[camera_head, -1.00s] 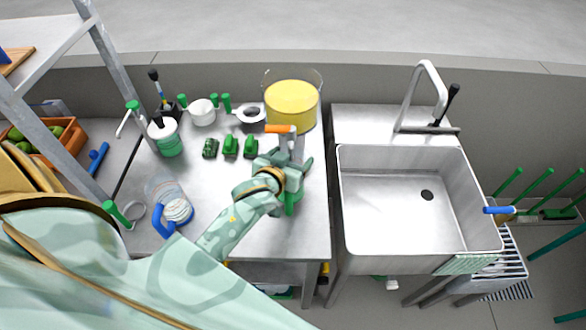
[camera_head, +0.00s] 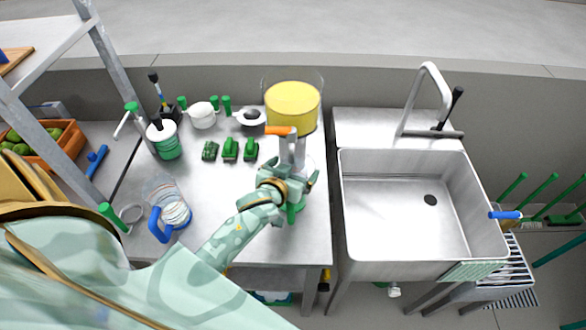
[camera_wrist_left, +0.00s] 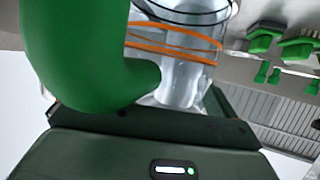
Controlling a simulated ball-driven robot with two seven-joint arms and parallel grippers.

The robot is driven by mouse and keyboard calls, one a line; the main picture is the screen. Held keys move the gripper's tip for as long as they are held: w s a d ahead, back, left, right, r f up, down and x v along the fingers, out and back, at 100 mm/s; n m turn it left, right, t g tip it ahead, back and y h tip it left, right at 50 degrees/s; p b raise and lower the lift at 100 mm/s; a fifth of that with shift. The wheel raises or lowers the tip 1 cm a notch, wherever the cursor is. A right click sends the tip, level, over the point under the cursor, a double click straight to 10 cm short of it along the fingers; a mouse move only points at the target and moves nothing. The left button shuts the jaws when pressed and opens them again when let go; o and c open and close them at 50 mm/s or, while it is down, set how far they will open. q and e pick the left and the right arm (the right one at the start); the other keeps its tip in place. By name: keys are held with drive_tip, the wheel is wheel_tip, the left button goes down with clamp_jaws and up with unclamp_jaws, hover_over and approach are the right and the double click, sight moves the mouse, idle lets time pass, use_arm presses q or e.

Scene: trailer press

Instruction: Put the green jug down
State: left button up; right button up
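The green jug has a clear body with orange bands, seen close up in the left wrist view (camera_wrist_left: 180,80). Its thick green handle (camera_wrist_left: 80,50) fills the left of that view. My left gripper (camera_head: 292,176) is at the jug, over the right part of the steel table (camera_head: 225,190). A little green (camera_head: 293,213) shows below the gripper in the head view. The gripper hides most of the jug there, so I cannot tell whether its base touches the table. The fingers' hold on the handle is hidden. My right gripper is out of view.
A clear pot with yellow contents (camera_head: 293,105) stands behind the gripper. Several green-topped items, including a small brush-like one (camera_head: 230,149), lie left of it. A blue-handled jug (camera_head: 175,212) stands at front left. The sink (camera_head: 400,210) is to the right.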

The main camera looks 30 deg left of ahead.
use_arm(q)
drive_tip(key=shift+r, duration=0.15)
drive_tip(key=p+v, duration=0.2)
drive_tip(key=v, duration=1)
